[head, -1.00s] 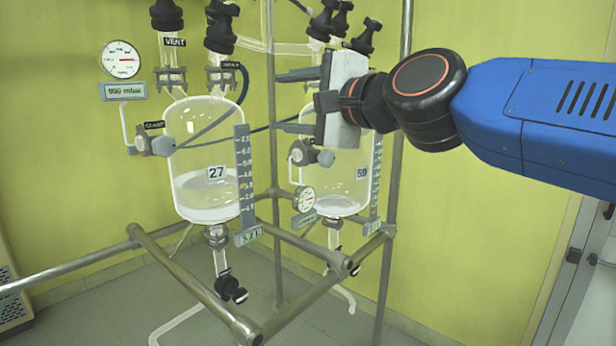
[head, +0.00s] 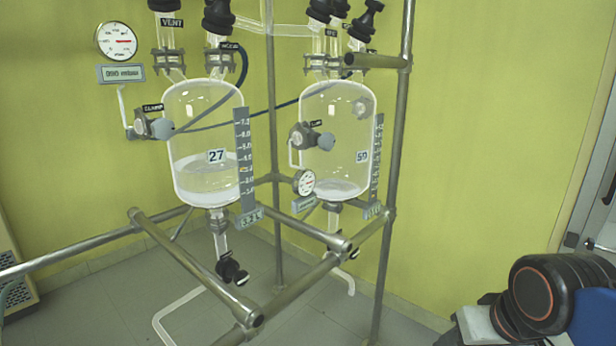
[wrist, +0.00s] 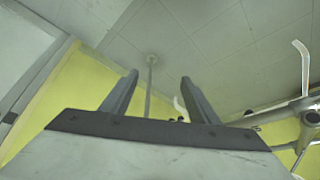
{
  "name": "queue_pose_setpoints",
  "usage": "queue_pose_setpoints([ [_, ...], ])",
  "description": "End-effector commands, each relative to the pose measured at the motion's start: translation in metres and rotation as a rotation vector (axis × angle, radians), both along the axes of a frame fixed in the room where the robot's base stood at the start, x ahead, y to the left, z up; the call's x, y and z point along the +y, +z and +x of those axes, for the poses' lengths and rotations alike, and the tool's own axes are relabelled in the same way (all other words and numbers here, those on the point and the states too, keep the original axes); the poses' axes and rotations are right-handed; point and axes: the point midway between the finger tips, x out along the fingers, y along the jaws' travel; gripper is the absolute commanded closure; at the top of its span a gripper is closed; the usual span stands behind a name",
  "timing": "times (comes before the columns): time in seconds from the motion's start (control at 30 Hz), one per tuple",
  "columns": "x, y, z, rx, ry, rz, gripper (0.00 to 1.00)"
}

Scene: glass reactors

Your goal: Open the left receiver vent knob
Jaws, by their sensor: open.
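The left receiver is a clear glass vessel (head: 205,125) with the number 27 and pale liquid in its lower part. Above it a black knob (head: 165,5) sits over a small VENT label (head: 171,22); the picture's top edge cuts the knob off. Its turning position is not clear. My gripper is low at the right corner of the head view, far from the vessel, with its jaws mostly out of frame. In the wrist view my gripper (wrist: 159,78) is open, with nothing between its two fingers. The vent knob is not seen there.
A second vessel (head: 338,125), number 59, stands to the right behind metal frame bars (head: 190,262). A round gauge (head: 116,41) is at upper left. Another black knob (head: 219,16) tops the left vessel. The yellow wall at right is clear.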

Motion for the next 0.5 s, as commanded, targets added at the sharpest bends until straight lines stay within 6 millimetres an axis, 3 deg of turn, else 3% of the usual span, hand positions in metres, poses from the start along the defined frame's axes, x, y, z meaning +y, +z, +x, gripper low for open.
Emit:
queue_pose_setpoints([
  [0.1,-0.010,-0.012,-0.013,0.034,0.013,-0.037,0.43],
  [0.3,-0.012,-0.014,-0.015,0.041,0.019,-0.047,0.43],
  [0.5,-0.016,0.006,0.005,0.012,0.018,-0.095,0.43],
])
